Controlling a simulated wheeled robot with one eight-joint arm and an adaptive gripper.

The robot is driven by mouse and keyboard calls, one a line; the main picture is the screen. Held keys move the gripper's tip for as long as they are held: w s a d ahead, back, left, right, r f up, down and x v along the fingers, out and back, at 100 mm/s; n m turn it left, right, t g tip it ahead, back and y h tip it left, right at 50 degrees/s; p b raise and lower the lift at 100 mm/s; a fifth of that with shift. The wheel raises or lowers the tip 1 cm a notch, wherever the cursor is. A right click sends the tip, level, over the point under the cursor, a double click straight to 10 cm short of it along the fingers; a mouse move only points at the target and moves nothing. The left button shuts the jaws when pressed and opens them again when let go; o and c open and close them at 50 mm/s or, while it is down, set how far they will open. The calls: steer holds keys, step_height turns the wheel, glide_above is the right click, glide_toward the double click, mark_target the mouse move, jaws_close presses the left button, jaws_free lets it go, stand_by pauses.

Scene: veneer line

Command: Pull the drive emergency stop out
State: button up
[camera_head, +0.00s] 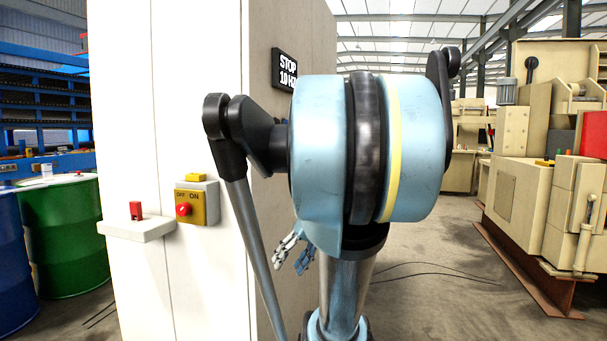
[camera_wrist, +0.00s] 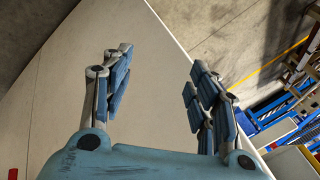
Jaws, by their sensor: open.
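I cannot make out for certain which control is the drive emergency stop. A yellow-faced box (camera_head: 197,203) marked OFF and ON, with a red knob (camera_head: 184,210), is on the pale cabinet's front. A dark display (camera_head: 286,69) reading "STOP" and "10 HZ" is on the cabinet's side face, partly hidden by my arm. My gripper (camera_head: 294,252) is low beside that side face, partly behind my arm. In the wrist view my gripper (camera_wrist: 160,82) is open, with nothing between its fingers and a pale panel behind them.
A white ledge (camera_head: 150,230) with a red piece (camera_head: 136,210) juts from the cabinet (camera_head: 215,90). A green drum (camera_head: 65,235) and a blue drum (camera_head: 14,250) stand at left. A cream machine (camera_head: 530,150) stands at right. Open floor with cables lies between.

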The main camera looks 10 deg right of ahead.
steer(key=w+d+r+n+t+y, duration=0.2)
steer(key=w+d+r+y, duration=0.15)
steer(key=w+r, duration=0.4)
steer(key=w+d+r+n+t+y, duration=0.1)
steer(key=w+d+r+y, duration=0.2)
steer(key=w+d+r, duration=0.4)
steer(key=w+d+r+n+t+y, duration=0.2)
steer(key=w+d+r, duration=0.15)
steer(key=d, duration=0.45)
steer(key=w+d+r+n+t+y, duration=0.2)
steer(key=w+d+r+n, duration=0.15)
steer(key=d, duration=0.35)
steer(key=shift+m+h, duration=0.25)
steer(key=shift+m, duration=0.2)
steer(key=x, duration=1.7)
steer(key=shift+s+a+r, duration=0.1)
steer(key=shift+s+r, duration=0.15)
